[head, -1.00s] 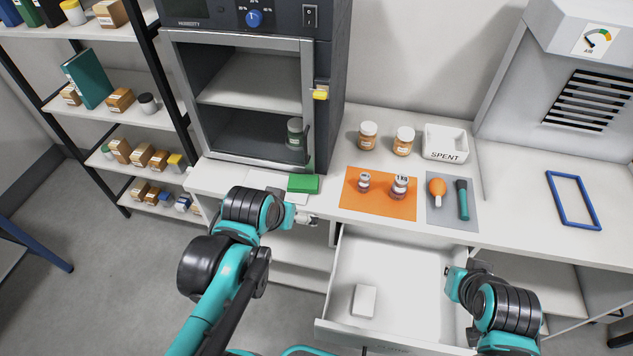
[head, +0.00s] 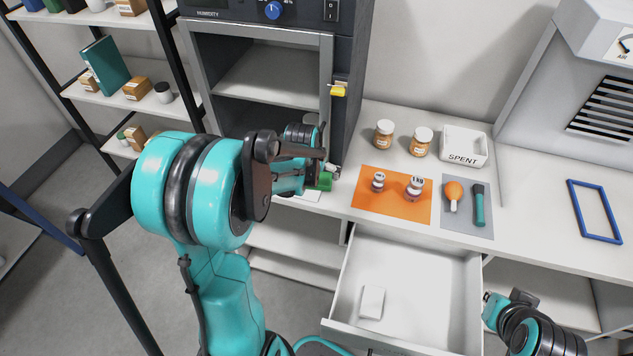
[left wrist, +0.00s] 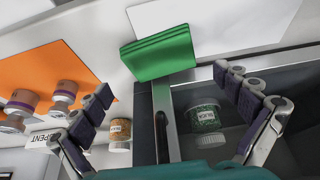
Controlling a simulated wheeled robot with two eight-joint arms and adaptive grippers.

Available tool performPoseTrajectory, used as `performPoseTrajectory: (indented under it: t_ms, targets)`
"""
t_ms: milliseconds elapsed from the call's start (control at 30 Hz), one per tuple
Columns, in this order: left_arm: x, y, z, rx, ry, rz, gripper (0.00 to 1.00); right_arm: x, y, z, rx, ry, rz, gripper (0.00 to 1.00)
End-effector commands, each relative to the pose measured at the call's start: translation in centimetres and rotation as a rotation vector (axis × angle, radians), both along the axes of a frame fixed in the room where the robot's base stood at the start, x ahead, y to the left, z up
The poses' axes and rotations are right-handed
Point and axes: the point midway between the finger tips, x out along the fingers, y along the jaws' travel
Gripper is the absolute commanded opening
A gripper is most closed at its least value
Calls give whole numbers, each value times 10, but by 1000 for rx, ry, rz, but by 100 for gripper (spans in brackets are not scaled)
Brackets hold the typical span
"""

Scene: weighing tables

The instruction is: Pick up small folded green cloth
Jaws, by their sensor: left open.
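The small folded green cloth (head: 325,182) lies at the counter's front left, below the cabinet. In the head view my left arm hides part of it. In the left wrist view the whole folded stack of the cloth (left wrist: 160,55) shows, beyond and between the fingertips. My left gripper (left wrist: 163,82) is open and empty, apart from the cloth. In the head view my left gripper (head: 331,170) is over the cloth's spot, partly hidden by its own wrist. My right arm is at the lower right beside the drawer; its fingers cannot be made out.
A white sheet (left wrist: 220,25) lies beside the cloth. The dark cabinet (head: 350,125) stands open close behind my left gripper, with a green-filled jar (left wrist: 204,116) inside. The drawer (head: 405,330) below is open.

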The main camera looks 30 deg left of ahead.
Motion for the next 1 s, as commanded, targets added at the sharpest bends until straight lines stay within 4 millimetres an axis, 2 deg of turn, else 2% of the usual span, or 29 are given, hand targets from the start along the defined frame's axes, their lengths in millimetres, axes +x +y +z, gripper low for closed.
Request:
performPoseTrajectory:
  t_ms: [233,500,533,633,767,800,1000]
  targets:
    - [12,5,-38,0,-1,0,100,0,0,-20,0,0,0,0]
    - [15,5,-41,-1,-1,0,100,0,0,-20,0,0,0,0]
    - [15,5,-41,-1,-1,0,95,0,0,-20,0,0,0,0]
    - [15,5,-41,-1,-1,0,68,0,0,-20,0,0,0,0]
    - [15,5,-41,0,-1,-1,68,0,0,-20,0,0,0,0]
    - [15,5,-41,0,-1,-1,64,0,0,-20,0,0,0,0]
    - [15,5,-40,0,-1,-1,64,0,0,-20,0,0,0,0]
